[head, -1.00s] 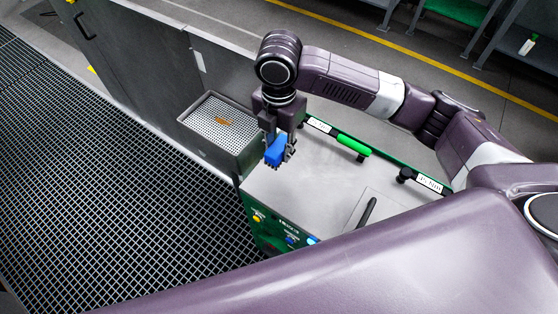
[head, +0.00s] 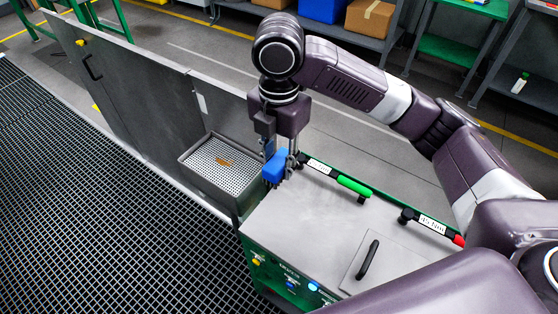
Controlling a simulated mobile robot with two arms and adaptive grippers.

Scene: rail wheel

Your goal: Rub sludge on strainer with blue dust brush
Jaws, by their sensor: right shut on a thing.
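The strainer (head: 207,172) is a perforated light-grey plate set in a grey box on the left side of the machine. A small orange-brown patch of sludge (head: 225,161) lies on its middle. My right gripper (head: 281,158) points down and is shut on the blue dust brush (head: 274,167). The brush is at the machine top's far left corner, right of the strainer and apart from the sludge. Whether it touches the machine top I cannot tell. The fingers partly hide the brush. My left gripper is out of view.
The machine top (head: 300,215) is mostly clear, with a black-handled lid (head: 385,262). A green-grip handle (head: 353,186) and a red-tipped handle (head: 432,224) line its far edge. Grey panels (head: 150,95) stand behind the strainer. Shelves with boxes (head: 369,16) are at the back.

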